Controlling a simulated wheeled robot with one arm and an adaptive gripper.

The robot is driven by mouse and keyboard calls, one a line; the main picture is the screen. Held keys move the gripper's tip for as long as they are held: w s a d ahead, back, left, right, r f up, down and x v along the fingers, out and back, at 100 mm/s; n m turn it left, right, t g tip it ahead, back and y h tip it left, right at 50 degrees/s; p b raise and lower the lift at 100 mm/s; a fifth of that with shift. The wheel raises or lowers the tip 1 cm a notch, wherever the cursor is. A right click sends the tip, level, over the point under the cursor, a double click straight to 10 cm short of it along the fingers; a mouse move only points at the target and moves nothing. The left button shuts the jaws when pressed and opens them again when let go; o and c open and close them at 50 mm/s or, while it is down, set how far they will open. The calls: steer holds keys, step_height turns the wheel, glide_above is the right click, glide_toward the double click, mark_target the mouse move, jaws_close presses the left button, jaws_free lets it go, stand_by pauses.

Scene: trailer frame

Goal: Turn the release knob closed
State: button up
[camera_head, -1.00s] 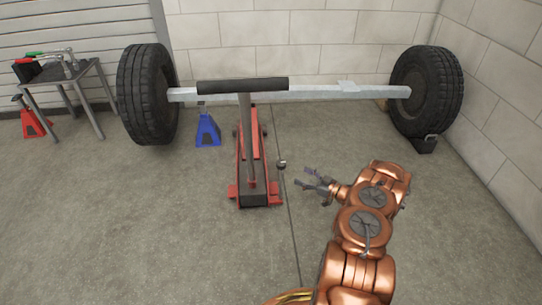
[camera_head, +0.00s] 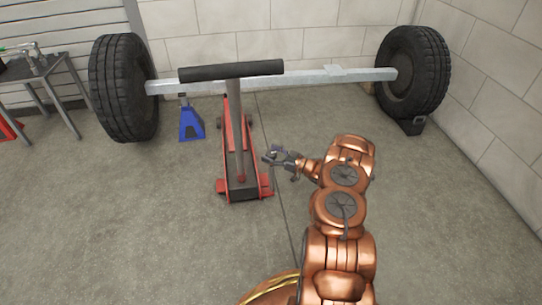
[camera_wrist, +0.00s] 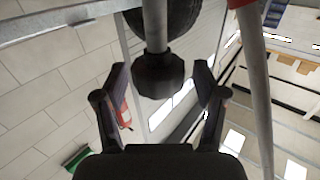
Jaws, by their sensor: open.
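The release knob (camera_wrist: 157,78) is a dark faceted knob on a pale shaft (camera_wrist: 154,28) in the wrist view. My gripper (camera_wrist: 160,68) is open, with one finger on each side of the knob and gaps visible between them. In the head view my gripper (camera_head: 268,157) is just right of the red floor jack (camera_head: 229,130); I cannot make out the knob there, as the gripper seems to cover it. The jack's grey handle (camera_head: 237,120) stands up, topped by a black crossbar grip (camera_head: 230,70).
A trailer axle beam (camera_head: 300,79) with a tyre (camera_head: 122,87) at left and another (camera_head: 412,72) at right lies behind the jack. A blue stand (camera_head: 191,122) is under the beam. A metal table (camera_head: 45,72) stands far left. The foreground floor is clear.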

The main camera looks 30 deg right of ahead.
steer(key=c, duration=1.2)
steer(key=shift+o, duration=0.2)
steer(key=shift+a+r+m+t+h+p, duration=0.1)
steer(key=shift+r+m+t+h+p, duration=0.15)
steer(key=shift+m+h+p, duration=0.45)
steer(key=shift+f+h+p, duration=0.1)
steer(key=shift+h+p, duration=0.2)
steer(key=shift+p, duration=0.2)
steer(key=shift+f+t, duration=0.15)
steer(key=shift+t, duration=0.1)
steer(key=o, duration=1.2)
steer(key=shift+c, duration=0.2)
